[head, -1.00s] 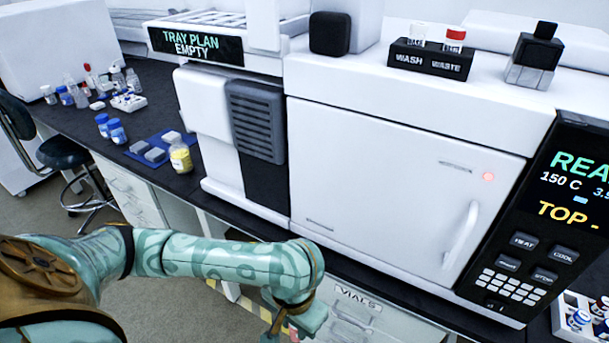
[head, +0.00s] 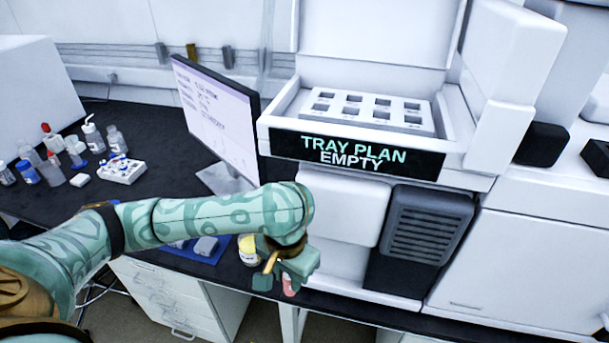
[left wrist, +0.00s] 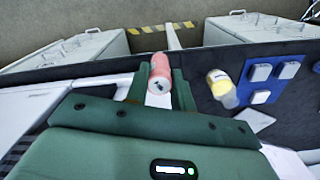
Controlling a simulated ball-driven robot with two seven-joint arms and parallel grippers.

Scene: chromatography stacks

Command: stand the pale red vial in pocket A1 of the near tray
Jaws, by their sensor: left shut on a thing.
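The pale red vial (head: 289,285) is held in my left gripper (head: 284,280), low in front of the bench edge. It also shows in the left wrist view (left wrist: 160,70), between the two green fingers (left wrist: 157,82), which are shut on it; its end with a dark mark faces the camera. A white tray (head: 366,107) with two rows of square pockets sits in the open top of the white instrument, above and right of the gripper. Its pockets look empty. I cannot read any pocket labels. My right gripper is not in view.
A sign (head: 358,156) reading "TRAY PLAN EMPTY" fronts the instrument below the tray. A raised lid stands behind it. A monitor (head: 218,115) stands left. A yellow vial (left wrist: 221,86) and a blue mat (left wrist: 265,95) with grey blocks lie close by the gripper.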

